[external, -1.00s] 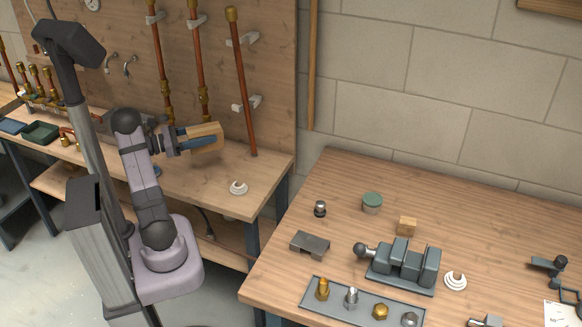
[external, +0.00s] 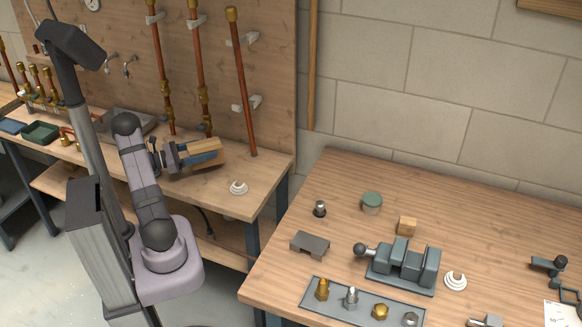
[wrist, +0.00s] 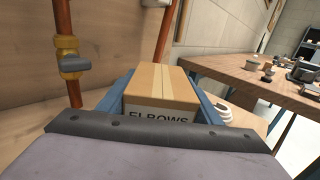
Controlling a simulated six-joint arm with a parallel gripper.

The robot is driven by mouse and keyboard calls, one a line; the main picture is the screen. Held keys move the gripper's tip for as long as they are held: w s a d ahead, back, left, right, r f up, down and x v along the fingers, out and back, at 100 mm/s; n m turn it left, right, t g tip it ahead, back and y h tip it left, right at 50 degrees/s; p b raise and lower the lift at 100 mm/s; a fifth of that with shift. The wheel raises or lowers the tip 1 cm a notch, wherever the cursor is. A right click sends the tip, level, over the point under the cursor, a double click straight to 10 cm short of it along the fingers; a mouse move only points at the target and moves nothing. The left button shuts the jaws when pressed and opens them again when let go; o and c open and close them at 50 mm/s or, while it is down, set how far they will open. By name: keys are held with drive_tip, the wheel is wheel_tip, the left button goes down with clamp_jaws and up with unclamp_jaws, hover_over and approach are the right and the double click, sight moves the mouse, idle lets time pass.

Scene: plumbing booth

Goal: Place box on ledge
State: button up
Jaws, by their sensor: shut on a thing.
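In the external view my gripper (external: 200,155) is shut on the same box (external: 206,146), low over the wooden bench at the back left, in front of the copper pipes. I cannot tell whether the box touches the bench top. No ledge can be told apart for certain from the bench (external: 222,188) and its lower shelf (external: 62,187).
Vertical copper pipes (external: 241,85) stand close behind the box. A white ring-shaped fitting (external: 238,188) lies on the bench to its right. A second table (external: 290,215) on the right holds a vise (external: 403,263), a fittings tray (external: 340,312) and small parts.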

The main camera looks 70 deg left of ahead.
drive_tip(key=shift+f, duration=1.65)
drive_tip(key=shift+f, duration=0.15)
drive_tip(key=o, duration=1.3)
drive_tip(key=shift+c, duration=0.2)
drive_tip(key=shift+s, duration=0.2)
drive_tip(key=shift+s+b, duration=0.45)
drive_tip(key=shift+s, duration=3.15)
